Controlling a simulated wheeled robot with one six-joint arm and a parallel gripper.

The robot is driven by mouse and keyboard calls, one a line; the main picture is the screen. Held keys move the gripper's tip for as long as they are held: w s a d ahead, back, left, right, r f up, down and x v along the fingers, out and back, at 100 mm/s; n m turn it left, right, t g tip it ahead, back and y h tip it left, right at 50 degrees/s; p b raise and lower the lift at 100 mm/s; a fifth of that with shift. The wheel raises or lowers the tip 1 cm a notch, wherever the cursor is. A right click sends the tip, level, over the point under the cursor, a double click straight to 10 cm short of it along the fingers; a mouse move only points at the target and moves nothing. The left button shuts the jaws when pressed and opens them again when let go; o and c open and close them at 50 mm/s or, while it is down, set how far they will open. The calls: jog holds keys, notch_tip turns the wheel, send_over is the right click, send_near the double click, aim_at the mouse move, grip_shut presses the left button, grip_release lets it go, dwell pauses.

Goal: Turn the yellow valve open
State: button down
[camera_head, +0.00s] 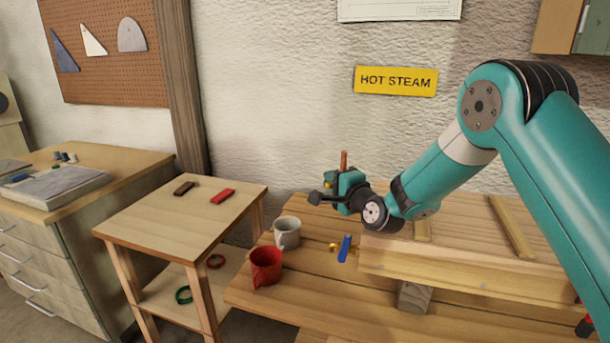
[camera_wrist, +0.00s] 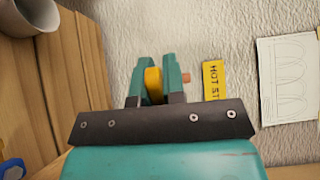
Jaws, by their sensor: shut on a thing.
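The yellow valve handle (camera_wrist: 153,86) shows in the wrist view as a rounded yellow piece between the two teal fingers of my gripper (camera_wrist: 154,80). The fingers are shut on it, one on each side. A copper-coloured pipe end (camera_wrist: 186,78) shows just right of the fingers. In the head view my gripper (camera_head: 332,186) is above the workbench, with a small bit of yellow showing at it and a copper pipe (camera_head: 344,160) standing up behind. The fingers and wrist hide most of the valve, so its angle is hard to tell.
On the workbench (camera_head: 310,296) are a white mug (camera_head: 288,238), a red mug (camera_head: 266,268) and a blue valve handle (camera_head: 345,248) on brass. A wooden box (camera_head: 470,277) lies under my arm. A yellow "HOT STEAM" sign (camera_head: 396,81) hangs on the wall.

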jog(key=shift+w+m+h, duration=0.1)
jog(key=shift+m+h, duration=0.2)
jog(key=c, duration=1.2)
grip_release()
jog(key=shift+f, duration=0.1)
jog(key=b+v, duration=0.3)
jog(key=v, duration=0.2)
jog(key=b+v, duration=0.3)
jog(key=v, duration=0.3)
jog(key=b+v, duration=0.4)
jog(key=v, duration=0.1)
jog(key=shift+s+d+f, duration=0.2)
jog(key=shift+s+f, duration=0.05)
jog(key=shift+f, duration=0.05)
jog(key=shift+s+d+r, duration=0.1)
jog(key=shift+s+r, duration=0.1)
jog(key=shift+s, duration=0.2)
jog(key=shift+c, duration=0.2)
